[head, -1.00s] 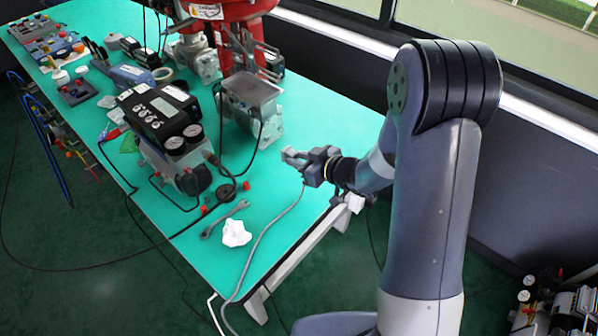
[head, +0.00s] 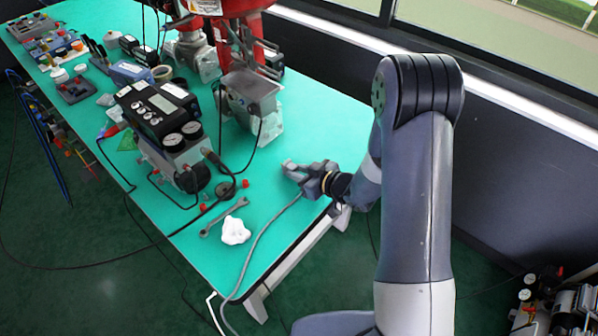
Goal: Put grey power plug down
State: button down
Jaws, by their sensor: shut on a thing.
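My gripper (head: 294,170) is over the right front part of the teal table (head: 318,122), low near its surface. It is shut on the grey power plug (head: 289,165), a small grey piece at the fingertips. A grey cable (head: 262,236) runs from the gripper down over the table's front edge. The fingers hide part of the plug. I cannot tell whether the plug touches the table.
A wrench (head: 224,218) and a crumpled white cloth (head: 235,231) lie left of the gripper. The valve positioner (head: 160,115) with gauges stands further left, and a metal bracket (head: 250,95) stands behind. The table right of the bracket is clear.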

jog(key=c, duration=1.2)
grip_release()
jog(key=shift+c, duration=0.2)
